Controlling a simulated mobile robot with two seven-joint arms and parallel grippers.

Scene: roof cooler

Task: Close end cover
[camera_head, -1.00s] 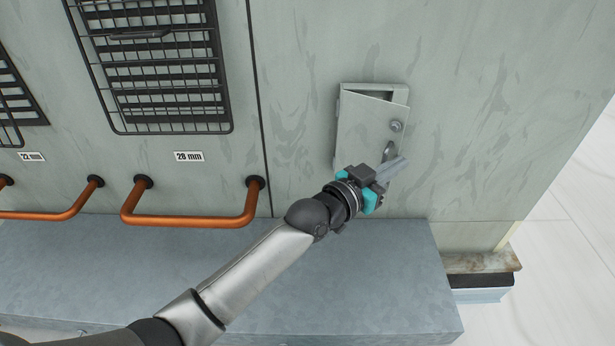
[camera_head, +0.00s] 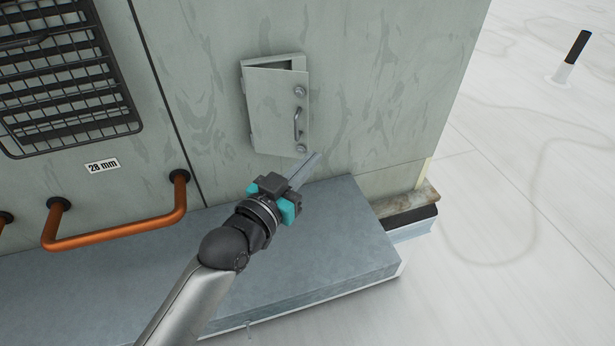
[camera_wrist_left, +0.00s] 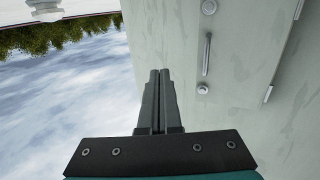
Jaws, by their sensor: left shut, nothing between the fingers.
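The end cover (camera_head: 272,112) is a small grey hinged door on the cooler's wall, with a handle (camera_head: 297,123) and two round latches. It stands slightly ajar, with a dark gap along its top edge. The handle and latches also show in the left wrist view, on the cover (camera_wrist_left: 232,60). My left gripper (camera_head: 312,160) is shut and empty, below and to the right of the cover, apart from the handle. Its two fingers (camera_wrist_left: 158,95) lie together in the left wrist view. My right gripper is not in view.
A grey metal ledge (camera_head: 330,240) runs below the wall. Copper pipes (camera_head: 120,228) and a wire-guarded vent (camera_head: 60,75) are at the left. The pale roof floor (camera_head: 500,230) is open at the right, with a black-topped post (camera_head: 576,48) far off.

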